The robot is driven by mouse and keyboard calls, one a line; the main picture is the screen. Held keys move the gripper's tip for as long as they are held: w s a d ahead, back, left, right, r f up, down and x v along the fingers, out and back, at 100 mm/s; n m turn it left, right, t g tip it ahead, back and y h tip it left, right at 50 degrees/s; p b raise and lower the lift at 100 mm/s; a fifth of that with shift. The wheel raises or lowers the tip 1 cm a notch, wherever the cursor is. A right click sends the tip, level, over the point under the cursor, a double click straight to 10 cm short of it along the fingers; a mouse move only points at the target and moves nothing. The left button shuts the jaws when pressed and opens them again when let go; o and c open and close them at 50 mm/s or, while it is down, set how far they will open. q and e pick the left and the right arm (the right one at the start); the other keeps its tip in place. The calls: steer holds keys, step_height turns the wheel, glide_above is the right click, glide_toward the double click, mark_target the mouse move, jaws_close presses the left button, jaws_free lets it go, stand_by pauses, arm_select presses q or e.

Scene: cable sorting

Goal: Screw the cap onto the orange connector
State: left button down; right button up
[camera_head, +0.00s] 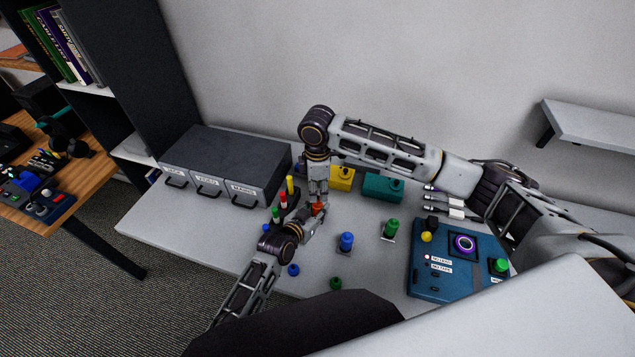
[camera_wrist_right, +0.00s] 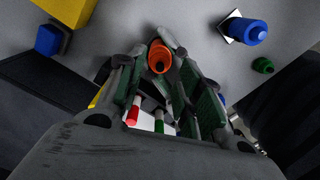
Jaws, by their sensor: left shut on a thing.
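The orange piece (camera_head: 318,208) is in the middle of the table, between my two grippers. It also shows as an open orange ring with a dark centre between the fingertips in the right wrist view (camera_wrist_right: 160,58). My left gripper (camera_head: 310,222) reaches in from the lower left and is shut on the orange piece. My right gripper (camera_head: 318,198) points straight down from above at the same spot. Its fingers (camera_wrist_right: 160,52) lie on either side of the orange ring; whether they press on it is unclear. Cap and connector cannot be told apart here.
A blue connector (camera_head: 346,242) and a green connector (camera_head: 390,229) stand to the right. A blue cap (camera_head: 293,270) and a green cap (camera_head: 335,283) lie nearer. Grey drawers (camera_head: 225,168), a yellow box (camera_head: 342,179), a teal box (camera_head: 383,187) and a blue panel (camera_head: 445,280) surround them.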

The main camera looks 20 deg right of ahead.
mark_target(318, 197)
steer(key=shift+f, duration=2.2)
steer(key=shift+c, duration=0.3)
jaws_close()
steer(key=shift+m, duration=0.8)
steer(key=shift+o, duration=1.9)
jaws_free()
steer(key=shift+r, duration=0.2)
